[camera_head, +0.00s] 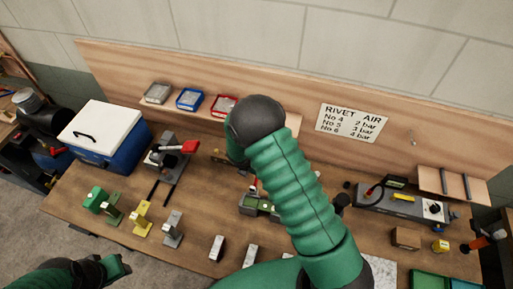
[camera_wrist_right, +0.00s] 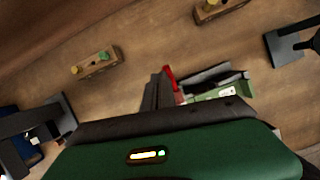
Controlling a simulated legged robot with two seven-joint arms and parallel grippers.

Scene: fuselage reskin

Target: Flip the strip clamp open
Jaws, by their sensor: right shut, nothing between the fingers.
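A green fixture (camera_head: 258,205) sits mid-bench, partly hidden behind my right arm. It also shows in the right wrist view (camera_wrist_right: 222,92), with a grey bar along it. A red lever (camera_wrist_right: 169,76) shows beside it; I take this as the strip clamp's handle, but cannot tell if the clamp is open or shut. My right gripper (camera_wrist_right: 160,92) is shut and empty, its dark fingertips close beside the red lever; contact is unclear. In the head view my arm hides the fingertips. My left gripper (camera_head: 112,268) is at the lower left, away from the fixture; its jaws are unclear.
A grey tool with a red handle (camera_head: 185,147) stands left of the fixture, near a blue cooler (camera_head: 108,135). Green, yellow and grey stands (camera_head: 142,217) line the front left. A grey instrument (camera_head: 405,203) lies right. Small wooden blocks (camera_wrist_right: 97,62) lie near the fixture.

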